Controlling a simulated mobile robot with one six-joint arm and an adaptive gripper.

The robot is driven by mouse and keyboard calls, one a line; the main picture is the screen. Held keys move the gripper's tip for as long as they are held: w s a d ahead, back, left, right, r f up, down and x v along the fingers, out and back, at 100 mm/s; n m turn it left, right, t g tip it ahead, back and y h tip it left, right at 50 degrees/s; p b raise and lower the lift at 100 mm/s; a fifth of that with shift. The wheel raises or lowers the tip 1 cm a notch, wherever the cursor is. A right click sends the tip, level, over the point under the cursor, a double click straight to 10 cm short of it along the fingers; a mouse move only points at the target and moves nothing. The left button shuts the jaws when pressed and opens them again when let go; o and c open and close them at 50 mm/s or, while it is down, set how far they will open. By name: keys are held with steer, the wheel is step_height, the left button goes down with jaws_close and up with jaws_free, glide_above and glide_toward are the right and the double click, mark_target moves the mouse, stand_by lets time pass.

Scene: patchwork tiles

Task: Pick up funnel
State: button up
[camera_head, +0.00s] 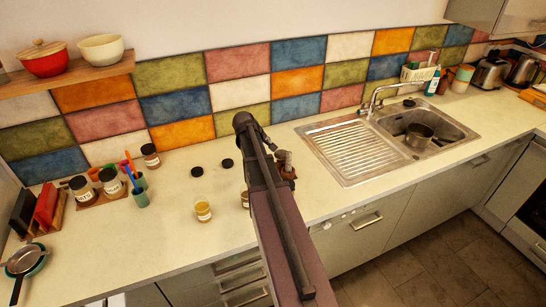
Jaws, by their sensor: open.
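I cannot pick out a funnel for certain. A grey round piece with a dark handle (23,259), which may be a sieve or a funnel, lies over a teal-rimmed item at the counter's lower left corner. My arm rises from the bottom centre and bends over the counter. My gripper (286,169) appears small at its end, just left of the sink drainer, open and well to the right of that grey piece. I see nothing held in it. My arm hides part of the counter and part of a jar.
A small yellow-filled jar (203,210) stands mid-counter, with dark lids (197,171) behind it. Spice jars (81,189) and a teal utensil cup (141,198) stand left. A rack (46,208) holds red and black items. A pot (418,135) sits in the sink (345,145).

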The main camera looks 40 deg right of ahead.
steer(key=shift+w+d, duration=0.15)
steer(key=shift+w, duration=0.2)
steer(key=shift+w, duration=0.15)
steer(key=b, duration=0.6)
glide_toward(279, 158)
steer(key=s, duration=0.1)
steer(key=shift+s+d+f+b, duration=0.15)
steer(key=shift+f+b, duration=0.2)
steer(key=shift+f, duration=0.2)
steer(key=shift+w+d+f+b, duration=0.15)
steer(key=shift+f+b, duration=0.15)
steer(key=shift+f, duration=0.25)
steer(key=shift+s, duration=0.1)
steer(key=shift+s+b+x, duration=0.2)
steer(key=shift+b+x, duration=1.9)
steer(key=shift+x, duration=0.45)
